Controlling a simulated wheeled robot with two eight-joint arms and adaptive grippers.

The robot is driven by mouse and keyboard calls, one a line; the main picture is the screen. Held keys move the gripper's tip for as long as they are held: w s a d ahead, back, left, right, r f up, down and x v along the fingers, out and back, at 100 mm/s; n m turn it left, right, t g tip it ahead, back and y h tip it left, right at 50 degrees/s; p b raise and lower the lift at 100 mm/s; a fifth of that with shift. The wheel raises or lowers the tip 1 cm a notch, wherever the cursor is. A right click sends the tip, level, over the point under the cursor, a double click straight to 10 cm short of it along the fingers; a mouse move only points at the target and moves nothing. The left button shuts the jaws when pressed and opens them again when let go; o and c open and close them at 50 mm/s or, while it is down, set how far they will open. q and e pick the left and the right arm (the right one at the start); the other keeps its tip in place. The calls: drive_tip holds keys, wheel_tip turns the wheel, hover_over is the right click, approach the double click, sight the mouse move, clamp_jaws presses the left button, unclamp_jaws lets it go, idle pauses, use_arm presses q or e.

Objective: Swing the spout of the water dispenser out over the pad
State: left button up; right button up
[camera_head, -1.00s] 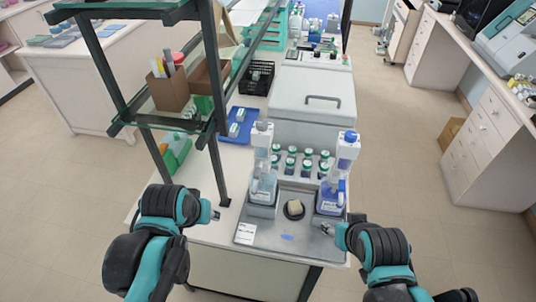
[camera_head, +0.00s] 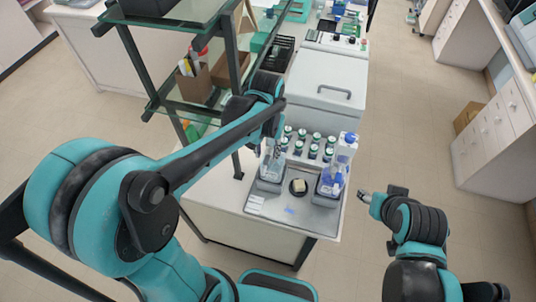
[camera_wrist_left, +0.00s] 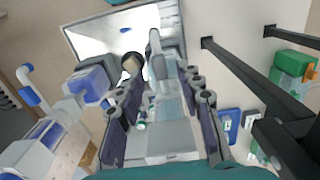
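A clear dispenser with pale liquid (camera_head: 271,170) stands at the left of a grey metal tray (camera_head: 284,209), its top hidden by my left arm. My left gripper (camera_head: 274,148) is above it. In the left wrist view, my left gripper (camera_wrist_left: 160,82) is open, with its two fingers apart on either side of the clear dispenser's upper part (camera_wrist_left: 156,50); I cannot tell if they touch it. A beige pad in a round black dish (camera_head: 298,186) sits between the dispensers.
Several green-capped bottles (camera_head: 313,150) stand behind the dispensers, before a large white lidded machine (camera_head: 324,90). A shelf with dark posts (camera_head: 232,125) stands close on the left. The tray's front, with a white label and blue mark (camera_head: 289,211), is clear.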

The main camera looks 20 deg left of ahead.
sight(267, 161)
use_arm(q)
drive_tip(key=shift+f, duration=1.25)
clamp_jaws()
use_arm(e)
drive_tip(key=shift+f, duration=0.1)
